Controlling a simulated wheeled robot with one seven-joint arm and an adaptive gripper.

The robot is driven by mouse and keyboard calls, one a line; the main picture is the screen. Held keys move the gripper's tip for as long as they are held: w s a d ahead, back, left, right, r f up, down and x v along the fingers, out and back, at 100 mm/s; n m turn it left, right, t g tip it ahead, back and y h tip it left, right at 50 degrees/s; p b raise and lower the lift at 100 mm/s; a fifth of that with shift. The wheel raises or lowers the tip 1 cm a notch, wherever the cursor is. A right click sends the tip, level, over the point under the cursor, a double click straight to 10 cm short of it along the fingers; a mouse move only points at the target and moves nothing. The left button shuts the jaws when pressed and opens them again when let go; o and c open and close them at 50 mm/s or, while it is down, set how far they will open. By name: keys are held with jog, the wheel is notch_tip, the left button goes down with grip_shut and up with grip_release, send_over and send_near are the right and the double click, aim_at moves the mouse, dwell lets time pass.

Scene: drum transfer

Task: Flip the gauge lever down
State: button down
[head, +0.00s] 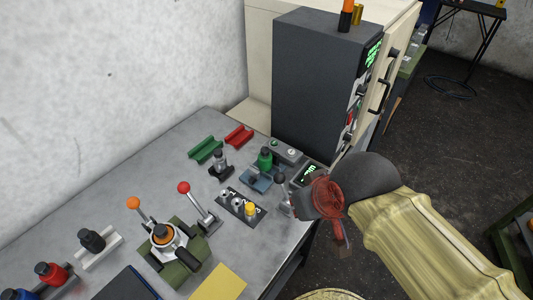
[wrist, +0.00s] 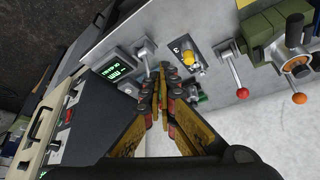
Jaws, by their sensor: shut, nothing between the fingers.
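The gauge is a small dark box with a green-lit display (head: 310,173) near the table's right edge; it also shows in the wrist view (wrist: 115,70). A grey lever with a dark ball knob (head: 281,177) stands beside it. In the wrist view the lever (wrist: 144,48) is just past my fingertips, and its far end is partly hidden by them. My gripper (wrist: 158,72) is shut and empty. In the head view my gripper (head: 305,203) is at the table's edge, right beside the lever's base. I cannot tell whether they touch.
A numbered plate with a yellow knob (head: 250,208) and a red-ball lever (head: 184,188) stand left of my gripper. A tall dark cabinet (head: 315,85) stands at the back.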

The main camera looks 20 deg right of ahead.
jog(key=shift+s, duration=0.15)
jog(key=w+r+n+g+p, duration=0.2)
jog(key=w+r+p, duration=0.2)
jog(key=w+p, duration=0.65)
jog(key=w+f+n+g+p, duration=0.2)
jog(key=w+f+p, duration=0.3)
jog(key=w, duration=0.9)
jog(key=shift+f+n, duration=0.3)
jog(key=shift+f, duration=0.5)
jog(key=shift+w+a+f, duration=0.1)
jog(key=shift+f, duration=0.05)
